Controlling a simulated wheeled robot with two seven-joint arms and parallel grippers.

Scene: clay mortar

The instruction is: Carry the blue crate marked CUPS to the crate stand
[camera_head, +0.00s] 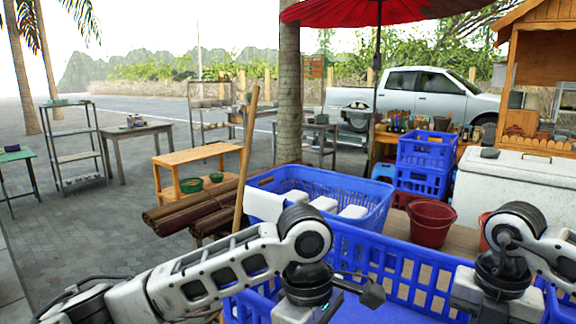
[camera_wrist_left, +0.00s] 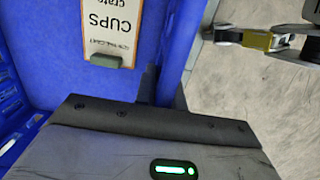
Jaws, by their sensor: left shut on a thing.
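The blue crate marked CUPS fills the left of the left wrist view; its white label (camera_wrist_left: 113,33) reads upside down. In the head view a large blue crate (camera_head: 400,268) is close in front of me, and its label is not visible there. My left gripper (camera_wrist_left: 165,90) is shut on the crate's wall beside the label. In the head view the left gripper (camera_head: 325,305) is at this crate's left part, its grip partly hidden. My right gripper (camera_head: 495,300) is at the crate's right part; its fingers are hidden. I cannot tell which furniture is the crate stand.
Another blue crate (camera_head: 375,210) with white items stands just behind. A red bucket (camera_head: 432,222) and stacked blue crates (camera_head: 424,150) are behind to the right, near a white chest (camera_head: 515,185). A wooden bench (camera_head: 196,160) and brown rolls (camera_head: 190,212) are left.

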